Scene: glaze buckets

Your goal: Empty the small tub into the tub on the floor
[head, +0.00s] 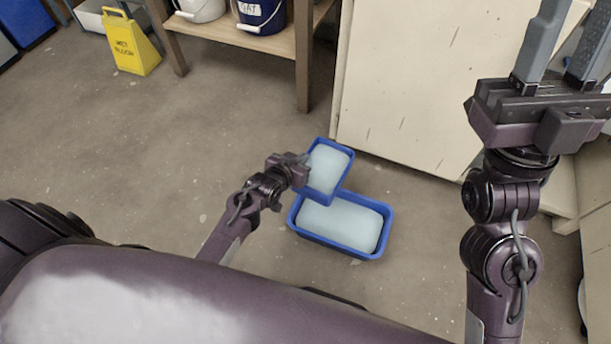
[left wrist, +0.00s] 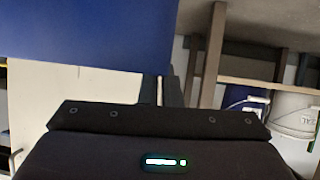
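The small blue tub (head: 347,180) is full of pale bluish-white glaze. It is held above the floor, partly overlapping the far edge of the larger blue tub (head: 318,240) in the head view. My left gripper (head: 307,160) is shut on the small tub's left wall. In the left wrist view the small tub's blue side (left wrist: 85,35) fills the upper left, at the fingers (left wrist: 160,90). The floor tub also holds pale glaze. Any tilt of the small tub is hard to tell. My right gripper (head: 568,45) is raised at the right, open and empty.
A cream cabinet (head: 420,80) stands just behind the tubs. A wooden shelf (head: 270,42) with a white bucket (head: 203,8) and a dark blue bucket (head: 262,14) is at the back. A yellow wet-floor sign (head: 130,45) stands at the left. The floor left of the tubs is clear.

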